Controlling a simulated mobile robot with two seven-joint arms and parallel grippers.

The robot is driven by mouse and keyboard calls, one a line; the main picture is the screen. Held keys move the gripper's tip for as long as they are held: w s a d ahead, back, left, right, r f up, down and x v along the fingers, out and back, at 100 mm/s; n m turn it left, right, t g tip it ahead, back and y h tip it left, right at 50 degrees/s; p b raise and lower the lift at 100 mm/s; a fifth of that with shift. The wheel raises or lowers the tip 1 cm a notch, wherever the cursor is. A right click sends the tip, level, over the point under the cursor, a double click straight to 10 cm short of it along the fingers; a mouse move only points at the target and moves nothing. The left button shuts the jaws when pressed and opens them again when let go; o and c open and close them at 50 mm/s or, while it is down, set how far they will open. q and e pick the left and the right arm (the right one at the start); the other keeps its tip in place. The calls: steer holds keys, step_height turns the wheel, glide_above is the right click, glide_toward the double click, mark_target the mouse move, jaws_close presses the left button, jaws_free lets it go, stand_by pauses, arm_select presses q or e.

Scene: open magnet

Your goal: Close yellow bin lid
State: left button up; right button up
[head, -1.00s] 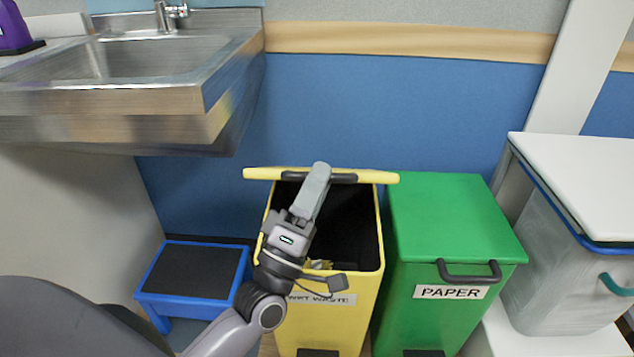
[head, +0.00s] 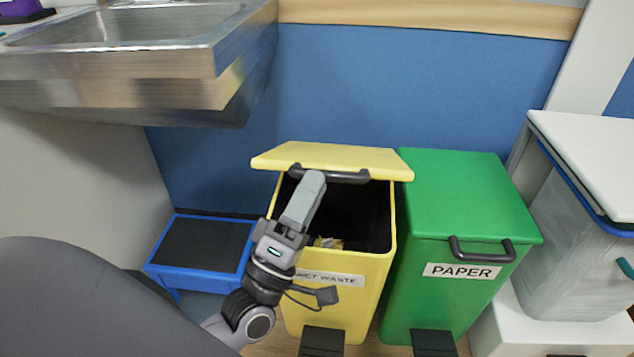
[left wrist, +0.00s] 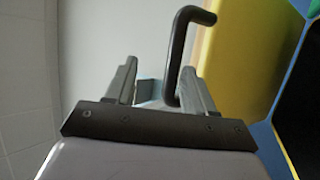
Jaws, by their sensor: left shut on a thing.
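The yellow bin (head: 373,305) stands on the floor with a label on its front and a dark open mouth. In the left wrist view the dark handle (left wrist: 178,55) passes down between the fingers, and the yellow lid (left wrist: 240,60) is to the right. My right gripper is not in view.
A green paper bin (head: 465,200) stands close on the right, its lid shut. A metal sink (head: 150,90) juts out at upper left above a blue step stool (head: 200,250). A clear bin with a white lid (head: 590,160) is at far right.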

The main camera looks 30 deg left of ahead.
arm_select(q)
steer(key=shift+v, duration=0.9)
steer(key=shift+s+r, duration=0.1)
